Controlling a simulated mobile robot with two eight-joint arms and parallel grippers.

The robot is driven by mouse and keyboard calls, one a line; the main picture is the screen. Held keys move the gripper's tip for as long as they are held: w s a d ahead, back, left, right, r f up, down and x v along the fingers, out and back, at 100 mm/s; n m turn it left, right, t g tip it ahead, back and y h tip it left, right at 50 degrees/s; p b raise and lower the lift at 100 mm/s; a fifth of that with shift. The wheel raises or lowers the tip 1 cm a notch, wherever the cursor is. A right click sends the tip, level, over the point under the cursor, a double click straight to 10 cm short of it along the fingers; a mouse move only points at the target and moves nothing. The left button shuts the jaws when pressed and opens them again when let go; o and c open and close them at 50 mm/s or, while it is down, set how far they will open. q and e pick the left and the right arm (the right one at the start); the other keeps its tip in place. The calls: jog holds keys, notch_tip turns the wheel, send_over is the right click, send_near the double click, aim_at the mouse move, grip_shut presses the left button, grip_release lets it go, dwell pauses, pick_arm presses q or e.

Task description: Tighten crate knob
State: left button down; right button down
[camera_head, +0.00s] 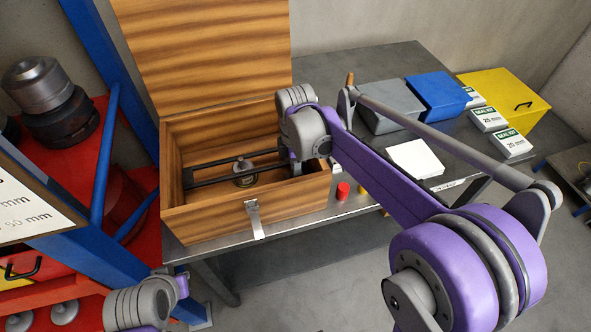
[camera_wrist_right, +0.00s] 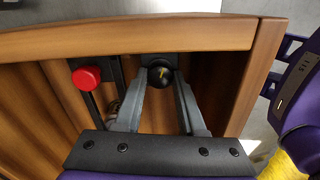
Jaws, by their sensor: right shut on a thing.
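The open wooden crate (camera_head: 205,222) stands on the grey table, with two dark bars across its inside and a round metal part (camera_head: 243,172) between them. In the right wrist view, a black knob (camera_wrist_right: 161,76) with a yellow mark sits near the crate wall (camera_wrist_right: 130,40). My right gripper (camera_wrist_right: 161,70) reaches into the crate's right end, and its two grey fingers are shut on the black knob. A red knob (camera_wrist_right: 86,77) sits on a dark bar to the left. In the head view my right wrist hides both knobs. My left gripper is not visible.
The lid (camera_head: 205,50) stands raised at the back. A grey box (camera_head: 388,108), a blue box (camera_head: 437,95), a yellow case (camera_head: 505,97) and seal kit boxes stand right. A red cylinder (camera_head: 342,190) stands by the crate. A blue-framed rack (camera_head: 105,150) stands left.

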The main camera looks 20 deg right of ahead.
jog(key=m, duration=0.4)
jog(key=shift+m, duration=0.3)
jog(key=m, duration=0.3)
jog(key=shift+m+b, duration=0.3)
jog(key=shift+b, duration=0.1)
jog(key=m, duration=0.4)
jog(key=shift+m, duration=0.3)
jog(key=m, duration=0.3)
jog(key=shift+m, duration=0.3)
jog(key=m, duration=0.4)
jog(key=shift+m, duration=0.3)
jog(key=m, duration=0.3)
jog(key=shift+m+b, duration=0.3)
jog(key=m, duration=0.3)
jog(key=shift+m, duration=2.2)
